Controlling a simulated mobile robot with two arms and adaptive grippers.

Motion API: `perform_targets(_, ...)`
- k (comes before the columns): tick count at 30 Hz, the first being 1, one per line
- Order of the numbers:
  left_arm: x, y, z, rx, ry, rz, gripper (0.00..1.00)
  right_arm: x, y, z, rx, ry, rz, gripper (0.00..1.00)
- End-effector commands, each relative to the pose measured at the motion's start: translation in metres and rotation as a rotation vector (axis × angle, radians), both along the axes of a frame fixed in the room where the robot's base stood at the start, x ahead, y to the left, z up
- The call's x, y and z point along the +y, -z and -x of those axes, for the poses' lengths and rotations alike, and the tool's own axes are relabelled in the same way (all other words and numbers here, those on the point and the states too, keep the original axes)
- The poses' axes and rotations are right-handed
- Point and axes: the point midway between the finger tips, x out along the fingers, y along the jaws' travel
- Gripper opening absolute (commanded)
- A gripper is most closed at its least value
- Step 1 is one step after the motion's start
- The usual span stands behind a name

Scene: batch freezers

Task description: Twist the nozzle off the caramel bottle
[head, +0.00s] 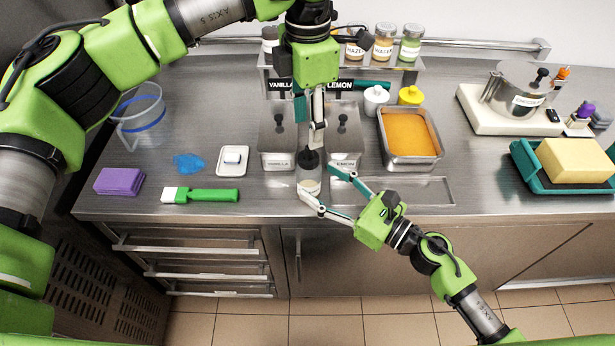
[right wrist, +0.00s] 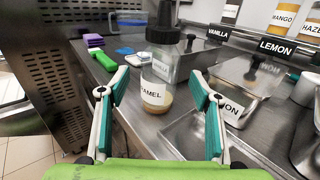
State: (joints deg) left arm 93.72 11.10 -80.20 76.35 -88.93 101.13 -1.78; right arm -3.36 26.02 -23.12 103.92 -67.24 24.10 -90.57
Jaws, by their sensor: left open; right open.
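The caramel bottle (head: 309,183) stands upright near the counter's front edge. It is clear with brown sauce at the bottom and a white label, partly readable in the right wrist view (right wrist: 155,95). Its black nozzle (head: 308,160) is on top; it also shows in the right wrist view (right wrist: 163,32). My right gripper (head: 316,185) is open, low, with its fingers on either side of the bottle; a gap shows on both sides in its wrist view (right wrist: 158,92). My left gripper (head: 316,145) is open and points down above and close behind the nozzle; whether it touches is unclear.
Vanilla (head: 278,150) and lemon (head: 344,150) lidded tubs stand just behind the bottle. An orange-filled pan (head: 440,159) is to the right. A green-handled brush (head: 210,195), white dish (head: 233,172) and purple sponge (head: 119,182) lie left. A jar shelf (head: 405,65) stands behind.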

Motion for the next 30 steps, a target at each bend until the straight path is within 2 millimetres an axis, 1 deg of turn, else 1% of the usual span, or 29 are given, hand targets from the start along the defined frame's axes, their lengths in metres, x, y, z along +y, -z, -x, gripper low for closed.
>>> perform_targets(1,0.0,0.0,0.0,0.0,0.001,0.001,0.45,0.008,-0.001,-0.007,-0.001,0.0,-0.002,0.58)
perform_targets(3,-0.001,0.0,0.0,0.0,0.001,0.001,0.45,0.016,-0.001,-0.014,-0.002,0.0,-0.001,0.58)
perform_targets(9,-0.001,0.0,0.0,0.0,0.001,0.001,0.45,0.032,0.0,-0.027,0.002,0.001,-0.001,0.58)
perform_targets(13,-0.001,0.0,0.0,0.001,0.001,0.001,0.45,0.036,0.0,-0.03,0.001,0.001,-0.001,0.58)
perform_targets(20,-0.001,0.0,0.0,0.001,0.001,0.001,0.45,0.037,0.0,-0.03,0.001,0.001,-0.001,0.58)
perform_targets(21,-0.001,0.0,0.0,0.001,0.001,0.001,0.45,0.037,0.0,-0.03,0.002,0.001,-0.001,0.56)
perform_targets(23,-0.001,0.0,0.0,0.001,0.001,0.001,0.45,0.036,0.0,-0.03,0.002,0.001,-0.001,0.4)
perform_targets(24,-0.001,0.0,0.0,0.001,0.001,0.001,0.45,0.036,0.0,-0.03,0.002,0.001,-0.001,0.3)
perform_targets(26,-0.001,0.0,0.0,0.001,0.001,0.001,0.45,0.036,0.0,-0.03,0.002,0.001,-0.001,0.14)
perform_targets(27,-0.001,0.0,0.0,0.001,0.001,0.001,0.45,0.036,0.0,-0.03,0.002,0.001,-0.001,0.04)
perform_targets(28,-0.001,0.0,0.0,0.001,0.001,0.001,0.45,0.036,0.0,-0.03,0.001,0.001,-0.001,0.0)
perform_targets(30,-0.001,0.0,0.0,0.001,0.003,0.001,0.45,0.036,0.0,-0.03,0.002,0.001,-0.001,0.0)
